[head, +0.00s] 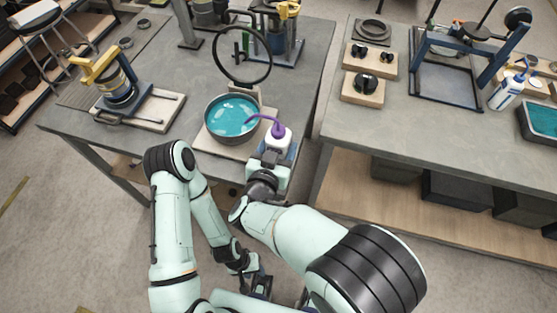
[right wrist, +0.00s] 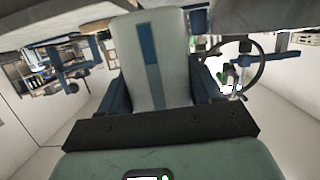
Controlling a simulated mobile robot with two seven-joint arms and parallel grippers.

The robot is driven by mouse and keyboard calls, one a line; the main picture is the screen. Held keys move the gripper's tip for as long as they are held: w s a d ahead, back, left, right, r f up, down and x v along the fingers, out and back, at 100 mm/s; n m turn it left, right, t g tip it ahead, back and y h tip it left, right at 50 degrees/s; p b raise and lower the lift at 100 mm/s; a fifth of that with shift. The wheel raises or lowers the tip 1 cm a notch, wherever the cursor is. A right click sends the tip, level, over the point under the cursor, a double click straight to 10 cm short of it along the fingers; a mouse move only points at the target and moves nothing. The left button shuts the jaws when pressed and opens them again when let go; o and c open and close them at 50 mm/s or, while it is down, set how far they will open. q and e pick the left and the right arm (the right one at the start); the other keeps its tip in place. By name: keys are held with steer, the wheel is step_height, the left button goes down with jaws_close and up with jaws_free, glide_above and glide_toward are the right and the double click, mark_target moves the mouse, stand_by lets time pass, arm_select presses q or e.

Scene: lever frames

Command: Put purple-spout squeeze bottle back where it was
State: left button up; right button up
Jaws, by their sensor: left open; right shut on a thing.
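My right gripper (head: 275,157) is shut on the bottle, at the near edge of the left table. In the right wrist view a pale body with a blue stripe (right wrist: 152,60), which looks like the bottle, fills the space between the dark fingers (right wrist: 155,100). Whether the bottle's base touches anything is hidden. My left gripper (head: 258,286) is open and low, away from the table.
A ring stand (head: 242,82) rises behind the bowl. A yellow-handled device (head: 120,90) stands at left. On the right table (head: 425,125) are knobbed wooden blocks (head: 362,90), a blue frame (head: 450,98), a blue-spout bottle (head: 506,93) and a teal tray (head: 540,122). A floor gap separates the tables.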

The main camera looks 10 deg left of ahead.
steer(key=shift+f+b, duration=0.35)
steer(key=shift+f, duration=2.25)
steer(key=shift+f, duration=0.2)
steer(key=o, duration=0.8)
steer(key=shift+r, duration=0.3)
steer(key=v, duration=1.2)
steer(key=shift+d+f, duration=0.1)
steer(key=shift+f, duration=0.05)
